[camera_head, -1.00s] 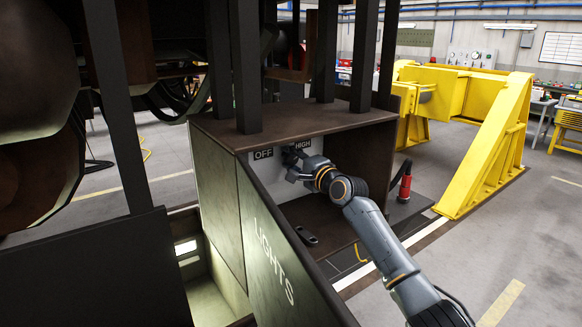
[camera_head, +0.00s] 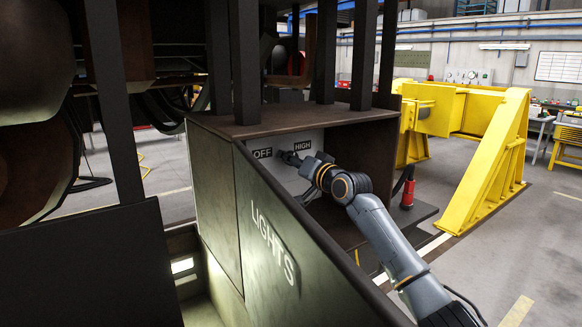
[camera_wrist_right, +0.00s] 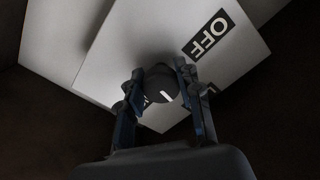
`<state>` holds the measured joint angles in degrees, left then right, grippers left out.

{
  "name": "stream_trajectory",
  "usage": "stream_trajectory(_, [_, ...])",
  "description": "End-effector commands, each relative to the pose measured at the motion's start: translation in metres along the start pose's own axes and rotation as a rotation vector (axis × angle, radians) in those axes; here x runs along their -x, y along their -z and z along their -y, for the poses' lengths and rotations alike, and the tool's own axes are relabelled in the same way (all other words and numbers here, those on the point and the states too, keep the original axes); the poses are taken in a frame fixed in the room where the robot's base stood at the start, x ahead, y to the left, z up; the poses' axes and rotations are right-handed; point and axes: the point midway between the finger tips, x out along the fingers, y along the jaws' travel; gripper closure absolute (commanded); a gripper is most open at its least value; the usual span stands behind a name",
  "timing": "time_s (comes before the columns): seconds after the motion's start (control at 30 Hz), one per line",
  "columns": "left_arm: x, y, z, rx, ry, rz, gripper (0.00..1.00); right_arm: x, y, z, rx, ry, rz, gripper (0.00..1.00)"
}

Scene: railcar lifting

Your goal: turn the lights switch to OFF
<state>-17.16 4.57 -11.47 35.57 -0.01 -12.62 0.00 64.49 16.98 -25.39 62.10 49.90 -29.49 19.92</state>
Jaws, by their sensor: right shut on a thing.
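The lights switch is a dark round knob (camera_wrist_right: 160,80) with a short white mark low on its face. It sits on a pale panel (camera_wrist_right: 120,50) that has a black OFF label (camera_wrist_right: 207,36) to the knob's upper right in the right wrist view. My right gripper (camera_wrist_right: 162,88) is shut on the knob, one finger on each side. In the head view my right gripper (camera_head: 291,159) reaches into a brown box and hides most of the knob. The OFF label (camera_head: 262,153) is left of it and the HIGH label (camera_head: 302,146) is just above right. My left gripper is out of view.
The brown box (camera_head: 300,120) encloses the panel above and at the sides. A LIGHTS plate (camera_head: 270,240) slants across the front. Dark posts (camera_head: 245,60) stand above. A red cylinder (camera_head: 407,193) and a yellow frame (camera_head: 490,160) stand right, with open floor beyond.

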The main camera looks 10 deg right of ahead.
Motion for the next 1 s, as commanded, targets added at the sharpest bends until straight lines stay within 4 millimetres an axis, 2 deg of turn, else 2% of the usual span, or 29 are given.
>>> stream_trajectory(0.4, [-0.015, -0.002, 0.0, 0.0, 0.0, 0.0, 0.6, 0.0, -0.003, -0.004, 0.397, -0.003, 0.006, 0.97])
stream_trajectory(1.0, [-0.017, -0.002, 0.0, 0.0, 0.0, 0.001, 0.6, 0.0, -0.001, -0.006, 0.967, -0.001, 0.009, 0.97])
